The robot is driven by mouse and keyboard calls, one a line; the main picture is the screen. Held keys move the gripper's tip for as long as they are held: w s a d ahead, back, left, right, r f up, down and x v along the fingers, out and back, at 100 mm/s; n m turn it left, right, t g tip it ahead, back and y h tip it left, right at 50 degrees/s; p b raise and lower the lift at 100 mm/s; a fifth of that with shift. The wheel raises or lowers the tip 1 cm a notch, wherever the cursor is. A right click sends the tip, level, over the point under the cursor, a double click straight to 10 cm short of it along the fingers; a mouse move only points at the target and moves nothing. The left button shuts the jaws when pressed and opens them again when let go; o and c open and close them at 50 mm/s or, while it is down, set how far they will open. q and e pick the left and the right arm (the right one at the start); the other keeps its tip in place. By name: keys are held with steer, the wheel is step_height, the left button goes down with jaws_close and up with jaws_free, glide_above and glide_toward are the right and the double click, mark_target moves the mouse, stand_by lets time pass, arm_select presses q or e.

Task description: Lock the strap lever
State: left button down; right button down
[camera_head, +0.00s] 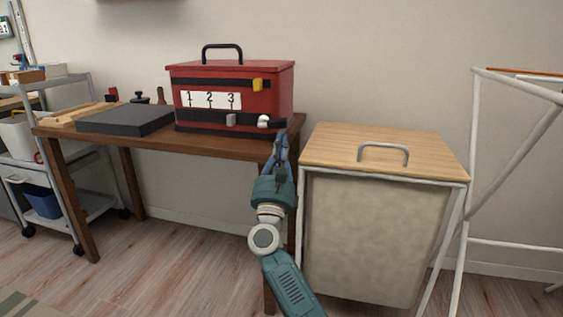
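A red box (274,95) with a black top handle stands on the brown table, with black straps across its front. A yellow piece (257,84) sits on the upper strap. A grey block (231,119) and a white rounded piece (264,122) sit on the lower strap; I cannot tell which piece is the strap lever. My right gripper (280,141) points up at the table's right front edge, just below and right of the white piece in the picture. Contact and finger gap are unclear at this size. My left gripper is not in view.
The table (200,144) also holds a dark grey slab (125,119) and wooden pieces to the left. A wood-topped hamper (385,150) stands close on the right, beside a white rack (505,160). A trolley (95,205) is at the left.

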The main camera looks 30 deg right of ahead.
steer(key=shift+w+r, duration=0.1)
steer(key=shift+r, duration=0.3)
